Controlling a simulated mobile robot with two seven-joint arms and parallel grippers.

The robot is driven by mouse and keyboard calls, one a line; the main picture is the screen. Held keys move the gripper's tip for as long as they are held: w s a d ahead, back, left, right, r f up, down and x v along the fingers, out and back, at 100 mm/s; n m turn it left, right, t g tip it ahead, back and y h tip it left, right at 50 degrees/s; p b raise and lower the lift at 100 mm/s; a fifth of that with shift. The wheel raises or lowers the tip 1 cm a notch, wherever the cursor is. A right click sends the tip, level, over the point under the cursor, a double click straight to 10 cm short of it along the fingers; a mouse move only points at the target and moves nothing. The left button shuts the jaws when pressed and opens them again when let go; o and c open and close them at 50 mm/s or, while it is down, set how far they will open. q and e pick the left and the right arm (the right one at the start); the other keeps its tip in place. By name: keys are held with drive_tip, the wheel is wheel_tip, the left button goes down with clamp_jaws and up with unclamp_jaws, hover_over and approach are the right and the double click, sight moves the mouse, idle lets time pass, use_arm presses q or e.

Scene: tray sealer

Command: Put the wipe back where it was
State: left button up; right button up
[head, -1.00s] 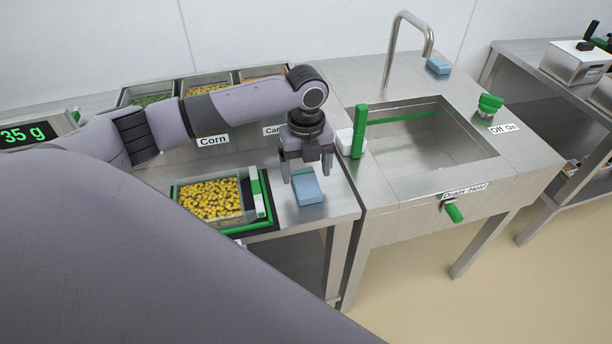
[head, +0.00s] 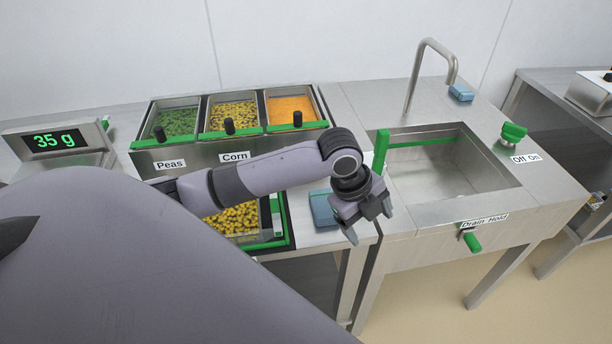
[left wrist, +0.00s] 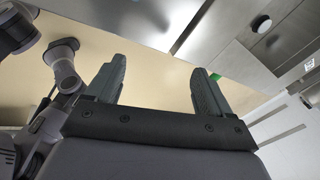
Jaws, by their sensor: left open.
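A light-blue folded wipe (head: 321,209) lies on the steel counter, to the right of the tray of corn (head: 280,225). It is partly hidden behind my left gripper. My left gripper (head: 368,224) is open and empty, to the right of the wipe and in front of it, near the counter's front right corner. In the left wrist view its two fingers (left wrist: 158,68) stand wide apart with nothing between them. A second blue block (head: 461,92) lies behind the sink, right of the tap. My right gripper does not show.
The sink (head: 440,165) with an upright green handle (head: 380,150) at its left is right of the gripper. Bins of peas (head: 175,122), corn (head: 232,115) and carrot (head: 291,108) stand behind my arm. A scale (head: 57,142) reads 35 g.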

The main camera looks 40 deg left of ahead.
use_arm(q)
drive_tip(key=s+d+f+n+t+h, duration=0.2)
drive_tip(key=s+d+f+n+t, duration=0.15)
drive_tip(key=d+n, duration=0.2)
drive_tip(key=s+a+f+n+t+y, duration=0.1)
drive_tip(key=s+a+f+n+t, duration=0.1)
drive_tip(key=s+f+n, duration=0.3)
drive_tip(key=s+a+f+n+t+y, duration=0.2)
drive_tip(key=s+a+f+n, duration=0.3)
drive_tip(key=s+n, duration=0.4)
drive_tip(key=shift+a+f, duration=0.1)
wheel_tip(320, 180, up, 4)
drive_tip(key=p, duration=0.3)
drive_tip(key=shift+f+p, duration=0.1)
drive_tip(key=shift+p, duration=0.3)
